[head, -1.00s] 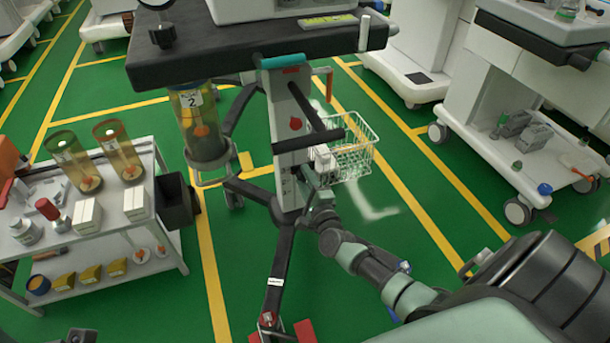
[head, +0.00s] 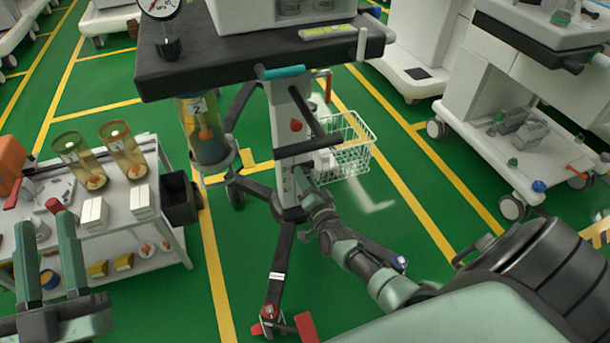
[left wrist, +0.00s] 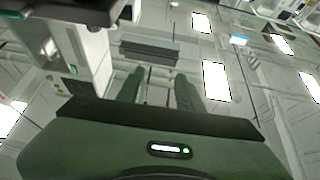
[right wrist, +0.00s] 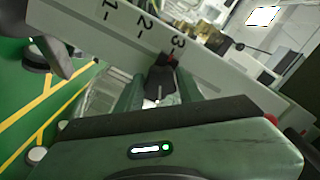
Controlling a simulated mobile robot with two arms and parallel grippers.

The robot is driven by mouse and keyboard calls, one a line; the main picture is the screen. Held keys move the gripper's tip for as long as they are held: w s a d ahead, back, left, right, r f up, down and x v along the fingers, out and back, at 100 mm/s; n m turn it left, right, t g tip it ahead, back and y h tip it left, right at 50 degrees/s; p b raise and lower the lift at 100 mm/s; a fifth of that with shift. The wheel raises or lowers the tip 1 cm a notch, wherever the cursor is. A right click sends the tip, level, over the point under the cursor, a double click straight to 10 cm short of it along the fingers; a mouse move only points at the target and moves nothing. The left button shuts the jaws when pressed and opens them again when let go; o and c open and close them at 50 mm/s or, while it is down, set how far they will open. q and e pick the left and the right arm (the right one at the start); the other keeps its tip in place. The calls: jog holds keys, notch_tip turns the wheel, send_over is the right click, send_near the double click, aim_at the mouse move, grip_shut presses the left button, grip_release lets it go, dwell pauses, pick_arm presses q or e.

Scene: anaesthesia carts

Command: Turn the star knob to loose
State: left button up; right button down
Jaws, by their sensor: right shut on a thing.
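In the right wrist view, a dark knob (right wrist: 160,83) with a red mark at its top sits on a pale column face beside a printed scale of 1, 2 and 3. My right gripper (right wrist: 160,92) has its fingers on both sides of this knob and is shut on it. In the head view, my right gripper (head: 303,182) is at the lower part of the cart's white column (head: 289,160) and hides the knob. I cannot read any loose marking. My left gripper (head: 46,232) is open and empty, raised at the left; its spread fingers also show in the left wrist view (left wrist: 158,88).
A red round part (head: 296,125) and a dark bar (head: 310,143) are higher on the column. A wire basket (head: 345,158) hangs behind it. A white shelf cart (head: 150,235) with canisters and boxes stands left. Dark base legs (head: 279,258) spread over green floor.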

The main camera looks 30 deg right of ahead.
pick_arm(q)
notch_tip(320, 180, down, 10)
jog(key=w+a+g+y+p, duration=0.1)
jog(key=g+y+p, duration=0.1)
jog(key=g, duration=0.4)
jog(key=shift+w+f, duration=0.2)
jog(key=shift+w, duration=0.15)
pick_arm(e)
jog(key=shift+n, duration=5)
pick_arm(q)
jog(key=shift+f, duration=0.15)
pick_arm(e)
jog(key=c, duration=1.2)
grip_release()
pick_arm(q)
jog(key=s+a+f+g+y+p, duration=0.2)
jog(key=s+f+g, duration=0.4)
jog(key=f, duration=0.4)
jog(key=shift+s+a+f+n+g+p, duration=0.25)
jog(key=shift+a+n+g+p, duration=0.1)
jog(key=shift+a+g, duration=0.3)
pick_arm(e)
jog(key=v, duration=0.7)
jog(key=shift+s, duration=0.4)
